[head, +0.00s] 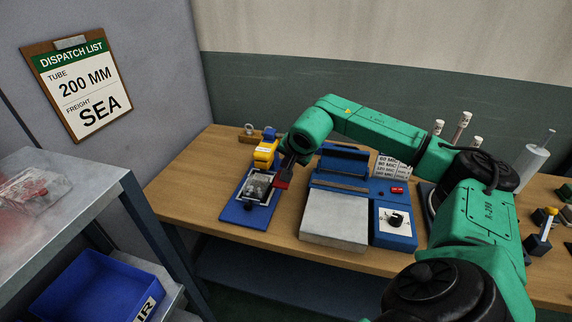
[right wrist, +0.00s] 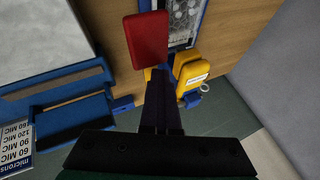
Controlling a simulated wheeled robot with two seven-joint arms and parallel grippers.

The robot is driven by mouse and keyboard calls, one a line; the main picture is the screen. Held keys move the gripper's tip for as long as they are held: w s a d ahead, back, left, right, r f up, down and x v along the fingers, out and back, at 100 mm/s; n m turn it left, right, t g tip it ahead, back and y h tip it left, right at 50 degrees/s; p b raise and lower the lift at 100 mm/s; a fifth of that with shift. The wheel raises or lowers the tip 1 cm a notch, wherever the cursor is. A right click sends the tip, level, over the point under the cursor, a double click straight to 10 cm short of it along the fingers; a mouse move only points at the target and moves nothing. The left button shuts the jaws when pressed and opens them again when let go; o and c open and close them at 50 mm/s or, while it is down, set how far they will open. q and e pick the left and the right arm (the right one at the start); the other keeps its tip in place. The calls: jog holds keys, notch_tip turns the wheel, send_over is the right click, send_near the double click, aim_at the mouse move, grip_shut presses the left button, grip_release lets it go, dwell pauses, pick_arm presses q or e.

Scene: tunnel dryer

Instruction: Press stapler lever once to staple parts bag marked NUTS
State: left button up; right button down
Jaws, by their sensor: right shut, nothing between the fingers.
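The stapler has a yellow body (head: 265,153) at the back of a blue base (head: 233,212) on the bench. Its yellow parts also show in the right wrist view (right wrist: 194,72). A clear parts bag with grey pieces (head: 258,188) lies on the base in front of the stapler; I cannot read its marking. The red lever pad (head: 282,181) is at the stapler's right side and shows large in the right wrist view (right wrist: 147,40). My right gripper (right wrist: 158,74) is shut and empty, its tips right by the pad; I cannot tell whether they touch. My left gripper is out of view.
A blue sealer with a grey plate (head: 335,216) and a dial stands right of the stapler. A dispatch list (head: 78,84) hangs on the left wall. A metal shelf (head: 60,200) with a blue bin (head: 95,290) stands at left. Pegs and small parts are at far right.

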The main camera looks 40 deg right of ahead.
jog(key=shift+s+a+f, duration=0.1)
jog(key=shift+a+f, duration=0.05)
jog(key=shift+f, duration=0.45)
jog(key=shift+r+p, duration=1.25)
jog(key=shift+r, duration=1.15)
